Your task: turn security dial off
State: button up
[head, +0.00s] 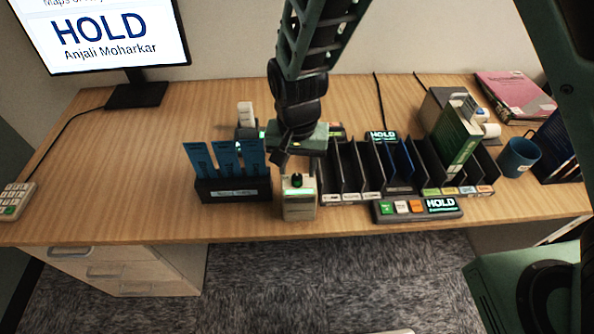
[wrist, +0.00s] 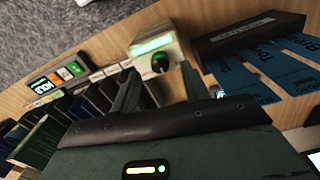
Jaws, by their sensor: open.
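The security dial is a small black knob (head: 297,181) on a pale box (head: 299,208) with a lit green strip, near the table's front edge. In the wrist view the knob (wrist: 160,63) and green-lit box (wrist: 152,44) sit just beyond my fingertips. My gripper (head: 293,160) is above and behind the box in the head view. In the wrist view my gripper (wrist: 158,78) is open, with one finger to each side of the knob and nothing held. I cannot tell whether either finger touches it.
A black holder (head: 234,191) with blue cards stands close left of the box. A black slotted sorter (head: 352,175) stands close right, with a button panel (head: 418,209) in front. A blue mug (head: 518,157) is far right. The table's left half is mostly clear.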

aim_at(297, 177)
jog(key=shift+f, duration=1.6)
jog(key=c, duration=1)
jog(key=shift+n, duration=0.4)
jog(key=n, duration=1)
jog(key=shift+r+b, duration=0.1)
jog(key=shift+b, duration=0.2)
